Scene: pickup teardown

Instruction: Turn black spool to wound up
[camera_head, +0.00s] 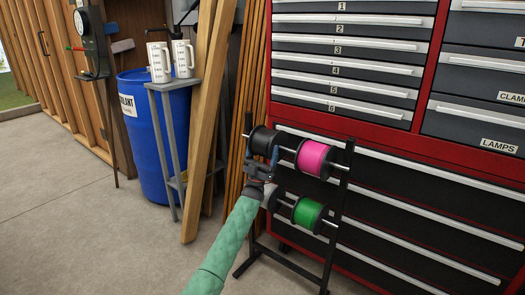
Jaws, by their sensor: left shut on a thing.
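The black spool (264,140) sits at the left end of the upper rod of a black floor rack (333,212). A magenta spool (314,158) is beside it on the same rod. A green spool (308,213) and a grey-white spool (270,197) are on the lower rod. My left gripper (262,166), on a green-sleeved arm, is at the lower front of the black spool and is shut on it. The fingertips and part of the spool's lower edge are hard to make out. My right gripper is not in view.
A red tool cabinet (259,91) with numbered drawers stands close behind the rack. To the left are leaning wood planks (203,120), a blue barrel (135,150) and a small grey stand (166,135) with two white jugs. The concrete floor at left is clear.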

